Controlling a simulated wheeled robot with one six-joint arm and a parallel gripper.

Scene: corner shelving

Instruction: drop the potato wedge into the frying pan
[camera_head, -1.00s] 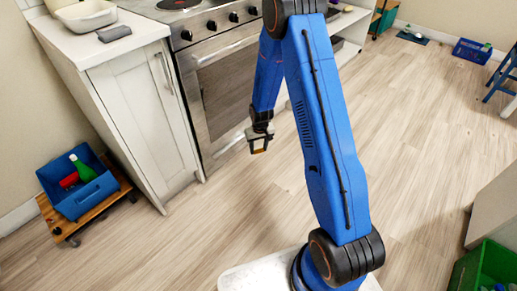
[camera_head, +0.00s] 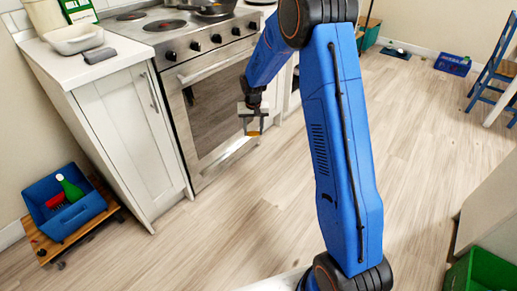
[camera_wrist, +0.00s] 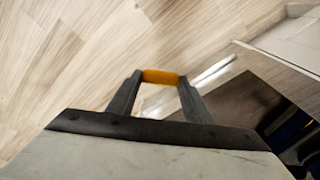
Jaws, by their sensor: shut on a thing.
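The potato wedge (camera_wrist: 160,76) is a small orange-yellow piece held between my fingertips; in the head view it shows as a small patch (camera_head: 252,133). My gripper (camera_head: 253,129) is shut on it, above the floor in front of the oven door. The dark frying pan (camera_head: 214,9) sits on the stove top (camera_head: 170,22) at the top edge of the head view, partly cut off. My gripper is lower than the pan and apart from it. The pan does not show in the wrist view.
The oven front (camera_head: 215,100) with its knobs and handle stands beside my gripper. A counter (camera_head: 92,65) with a white dish (camera_head: 75,39) and a grey item is to the left. A blue crate (camera_head: 62,203) sits on a wheeled board. The floor is mostly clear.

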